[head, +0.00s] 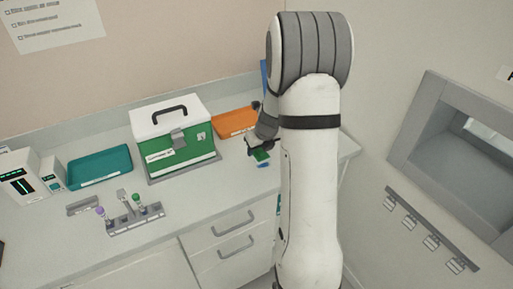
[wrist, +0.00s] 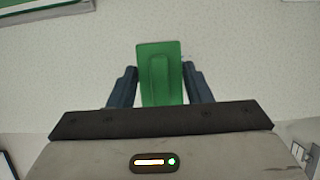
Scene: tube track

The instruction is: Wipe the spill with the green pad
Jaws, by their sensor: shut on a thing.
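The green pad (wrist: 173,52) is a flat rectangle with a raised green grip along its middle. My gripper (wrist: 159,74) has its two dark fingers on either side of that grip and is shut on it. In the head view the pad (head: 261,156) shows below my gripper (head: 257,147), low over the right part of the counter. A small blue patch (head: 263,165), seemingly the spill, lies on the counter just in front of the pad. My arm and gripper may hide more of it. I cannot tell whether the pad touches the counter.
A green case (head: 184,143) with a white lid stands left of my gripper on the counter (head: 200,192). An orange tray (head: 235,122) is behind. A teal tray (head: 100,167) and a tube rack (head: 137,217) are farther left. The counter's right end is close.

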